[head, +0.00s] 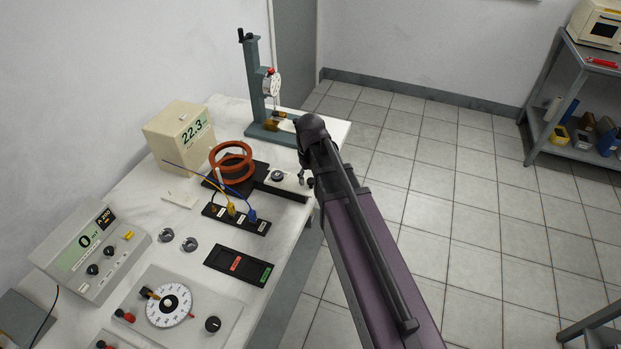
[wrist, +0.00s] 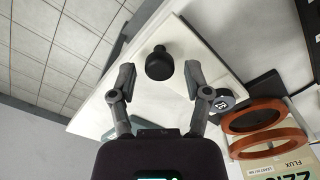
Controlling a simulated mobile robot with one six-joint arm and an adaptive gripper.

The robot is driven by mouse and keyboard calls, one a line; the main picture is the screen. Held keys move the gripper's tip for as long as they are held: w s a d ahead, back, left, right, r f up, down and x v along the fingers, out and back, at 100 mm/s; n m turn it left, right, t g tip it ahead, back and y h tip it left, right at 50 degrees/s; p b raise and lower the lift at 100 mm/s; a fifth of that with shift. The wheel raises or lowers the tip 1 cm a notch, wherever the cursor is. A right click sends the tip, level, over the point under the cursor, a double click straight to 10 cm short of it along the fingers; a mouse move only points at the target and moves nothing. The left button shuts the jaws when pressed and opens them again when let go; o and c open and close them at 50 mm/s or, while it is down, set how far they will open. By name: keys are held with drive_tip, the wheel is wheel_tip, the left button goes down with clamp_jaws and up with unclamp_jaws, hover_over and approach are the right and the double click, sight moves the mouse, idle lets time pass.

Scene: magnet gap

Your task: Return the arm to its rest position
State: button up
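My arm (head: 365,240) reaches from the lower right of the head view to the table's right edge. My gripper (wrist: 158,78) is open in the wrist view, its two fingers spread apart. A black knob (wrist: 159,63) shows between and slightly beyond the fingertips, with no visible contact. In the head view the gripper is mostly hidden by my arm, near the right end of a white block (head: 288,184).
The white table (head: 180,225) holds orange rings (head: 232,160), a meter box (head: 180,135) reading 22.3, a dial-gauge stand (head: 254,85), a socket strip with cables (head: 236,217) and a dial box (head: 180,308). Tiled floor (head: 450,190) is clear; a shelf (head: 570,100) stands at right.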

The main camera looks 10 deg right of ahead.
drive_tip(key=shift+s+a, duration=0.1)
drive_tip(key=s+d+r+m+p, duration=0.2)
drive_tip(key=s+d, duration=0.2)
drive_tip(key=s, duration=0.7)
drive_tip(key=shift+m, duration=0.3)
